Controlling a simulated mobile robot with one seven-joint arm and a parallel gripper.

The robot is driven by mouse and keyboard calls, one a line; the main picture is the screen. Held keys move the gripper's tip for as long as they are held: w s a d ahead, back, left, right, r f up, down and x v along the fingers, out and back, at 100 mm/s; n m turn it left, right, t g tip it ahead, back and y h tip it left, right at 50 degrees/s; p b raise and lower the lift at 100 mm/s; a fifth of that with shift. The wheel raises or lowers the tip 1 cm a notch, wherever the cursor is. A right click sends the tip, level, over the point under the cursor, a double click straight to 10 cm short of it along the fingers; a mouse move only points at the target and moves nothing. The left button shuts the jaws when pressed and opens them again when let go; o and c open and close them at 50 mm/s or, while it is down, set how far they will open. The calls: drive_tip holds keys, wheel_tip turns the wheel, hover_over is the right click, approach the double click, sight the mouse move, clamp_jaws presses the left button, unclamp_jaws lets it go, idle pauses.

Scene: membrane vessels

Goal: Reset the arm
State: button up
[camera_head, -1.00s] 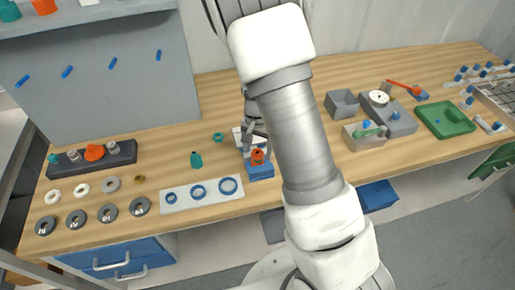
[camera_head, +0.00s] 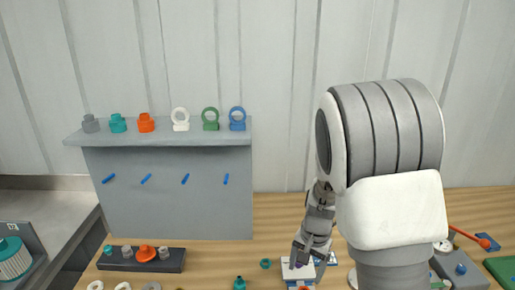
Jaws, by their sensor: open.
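My arm rises at the right of the view and hides part of the bench. My gripper (camera_head: 308,258) points down, open, at the bench's lower middle. No object shows between its fingers. A small fixture with a white plate (camera_head: 297,271) stands right by the fingers; its lower part is cut off by the frame edge. I cannot tell whether the fingers touch it.
A grey panel (camera_head: 170,205) with blue pegs stands at left, its shelf (camera_head: 205,138) holding several fittings and rings. A dark rack (camera_head: 115,262) with small parts sits before it. A teal bottle (camera_head: 239,283) and teal ring (camera_head: 265,264) lie left of my gripper.

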drive_tip(key=s+r+n+t+y, duration=0.1)
drive_tip(key=s+r+n, duration=0.15)
drive_tip(key=r, duration=0.45)
drive_tip(key=s+r+n+t, duration=0.1)
drive_tip(key=s+r, duration=0.3)
drive_tip(key=r, duration=0.3)
drive_tip(key=s+r+n+t, duration=0.1)
drive_tip(key=s+r, duration=0.3)
drive_tip(key=s, duration=0.2)
drive_tip(key=s+r+n+t+h, duration=0.1)
drive_tip(key=s+r+n+t, duration=0.1)
drive_tip(key=s+r, duration=0.2)
drive_tip(key=shift+s+d+r+h, duration=0.3)
drive_tip(key=shift+s+d, duration=0.15)
drive_tip(key=shift+s, duration=1.05)
drive_tip(key=shift+s, duration=0.1)
